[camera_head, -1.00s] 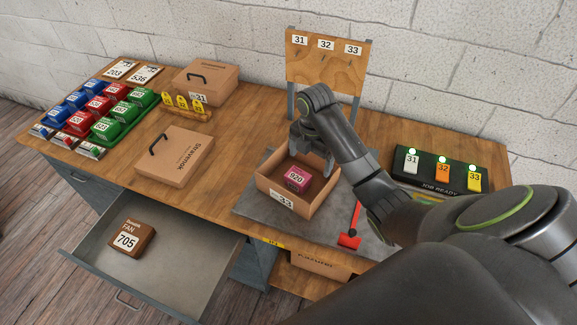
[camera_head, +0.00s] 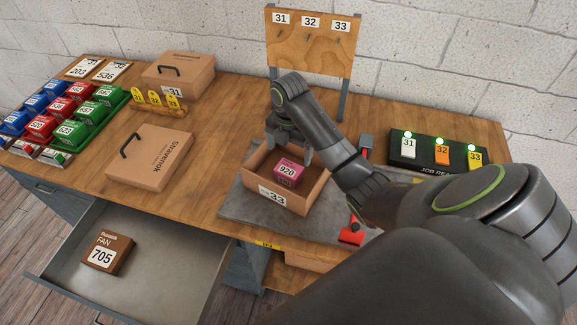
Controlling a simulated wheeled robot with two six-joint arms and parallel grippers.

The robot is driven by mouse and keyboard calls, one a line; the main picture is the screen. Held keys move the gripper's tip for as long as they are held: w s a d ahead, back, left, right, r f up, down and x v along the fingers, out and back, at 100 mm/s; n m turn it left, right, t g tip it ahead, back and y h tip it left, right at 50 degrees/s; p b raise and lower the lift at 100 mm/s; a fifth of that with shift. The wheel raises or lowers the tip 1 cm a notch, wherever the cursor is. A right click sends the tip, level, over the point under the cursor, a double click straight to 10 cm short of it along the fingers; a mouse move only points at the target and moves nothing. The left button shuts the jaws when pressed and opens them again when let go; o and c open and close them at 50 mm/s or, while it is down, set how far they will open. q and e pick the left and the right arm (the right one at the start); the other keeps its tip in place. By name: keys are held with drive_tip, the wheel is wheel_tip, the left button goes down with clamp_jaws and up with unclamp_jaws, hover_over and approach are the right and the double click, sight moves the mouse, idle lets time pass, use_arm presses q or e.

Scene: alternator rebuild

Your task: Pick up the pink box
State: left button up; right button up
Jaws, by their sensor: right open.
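The pink box (camera_head: 288,171), labelled 920, lies inside the open cardboard box (camera_head: 294,199) marked 33, which stands on a grey mat on the workbench. My right gripper (camera_head: 289,150) is open and empty at the back edge of the cardboard box, just behind and above the pink box. Its fingers point down and look apart from the pink box. My left gripper is not in view.
Closed cardboard boxes (camera_head: 150,158) stand left of the mat. An open drawer (camera_head: 190,268) holds a brown box (camera_head: 107,252) marked 705. A red-handled tool (camera_head: 352,235) lies right of the cardboard box. A pegboard (camera_head: 312,55) and a black tag stand (camera_head: 425,166) are behind.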

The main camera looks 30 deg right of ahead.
sight(289, 168)
wheel_tip(289, 168, down, 5)
drive_tip(key=b, duration=0.4)
drive_tip(key=shift+f+b, duration=0.3)
drive_tip(key=shift+b, duration=0.1)
drive_tip(key=shift+w+d+f+p, duration=0.1)
drive_tip(key=shift+f+p, duration=0.2)
drive_tip(key=shift+f, duration=1.95)
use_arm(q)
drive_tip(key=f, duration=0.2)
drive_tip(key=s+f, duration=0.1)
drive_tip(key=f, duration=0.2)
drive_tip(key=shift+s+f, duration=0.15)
use_arm(e)
drive_tip(key=shift+c, duration=0.4)
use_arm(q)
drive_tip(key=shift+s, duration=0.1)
use_arm(e)
drive_tip(key=c, duration=1)
